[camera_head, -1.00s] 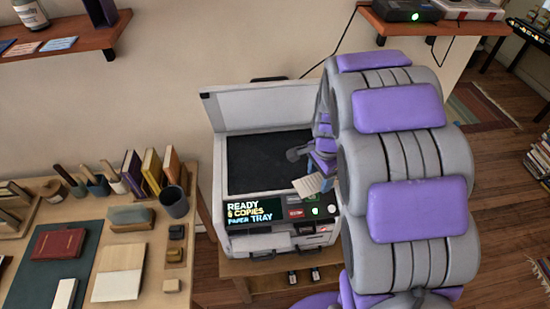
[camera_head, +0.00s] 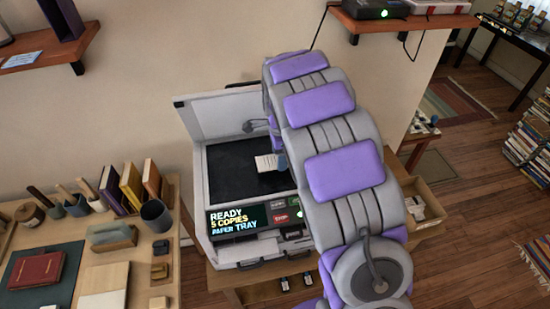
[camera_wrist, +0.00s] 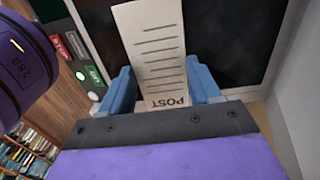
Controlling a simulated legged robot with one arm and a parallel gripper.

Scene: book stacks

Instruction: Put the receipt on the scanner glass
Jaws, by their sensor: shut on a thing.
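The receipt (camera_head: 266,162) is a small pale slip. In the wrist view it shows as a long cream strip (camera_wrist: 155,40) with dark lines and the word "POST". My gripper (camera_wrist: 160,75) has its blue fingers on either side of the strip's near end and is shut on it. In the head view the receipt appears over the right part of the dark scanner glass (camera_head: 228,168). I cannot tell whether it touches the glass. The glass also fills the background of the wrist view (camera_wrist: 230,35). My arm hides the scanner's right side and most of my gripper in the head view.
The scanner lid (camera_head: 222,112) stands open behind the glass. A desk with books and a dark cup (camera_head: 157,215) stands at left. A wall shelf (camera_head: 400,22) is above right.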

